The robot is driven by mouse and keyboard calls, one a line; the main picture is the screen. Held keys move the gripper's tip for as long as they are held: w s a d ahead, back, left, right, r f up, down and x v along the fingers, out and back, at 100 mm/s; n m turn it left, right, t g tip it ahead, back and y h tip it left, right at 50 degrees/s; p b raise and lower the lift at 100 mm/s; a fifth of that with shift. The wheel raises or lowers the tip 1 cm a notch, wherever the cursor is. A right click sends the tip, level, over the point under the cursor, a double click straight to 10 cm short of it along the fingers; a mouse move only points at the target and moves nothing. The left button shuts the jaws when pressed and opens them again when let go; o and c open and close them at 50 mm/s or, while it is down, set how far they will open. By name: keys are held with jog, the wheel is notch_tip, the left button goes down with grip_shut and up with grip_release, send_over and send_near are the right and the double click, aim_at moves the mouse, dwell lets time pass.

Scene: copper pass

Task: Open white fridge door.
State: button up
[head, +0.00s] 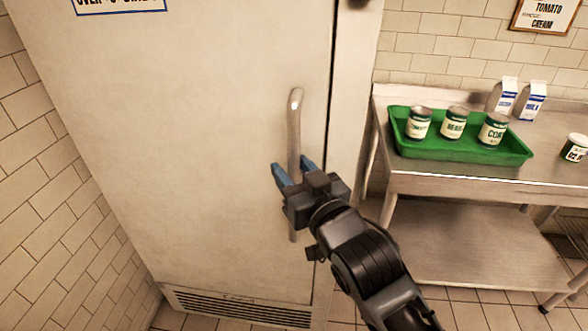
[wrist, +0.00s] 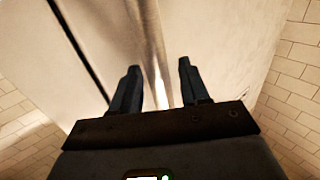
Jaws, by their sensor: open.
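The white fridge door (head: 200,130) fills the left half of the head view and looks closed. Its vertical metal bar handle (head: 295,115) is near the door's right edge. My gripper (head: 294,170) is at the middle of the handle, with its blue fingers open, one on each side of the bar. In the wrist view the handle (wrist: 158,75) runs down between the two open fingers of my gripper (wrist: 158,72). The door surface (wrist: 105,40) lies beyond it. I cannot tell whether either finger touches the bar.
A steel table (head: 450,183) stands right of the fridge, holding a green tray (head: 460,152) with three cans, two milk cartons (head: 532,100) and a white tub (head: 574,147). A vent grille (head: 240,308) is below the door. A tiled wall (head: 60,180) is at left.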

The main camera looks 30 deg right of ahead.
grip_shut()
dwell(0.4)
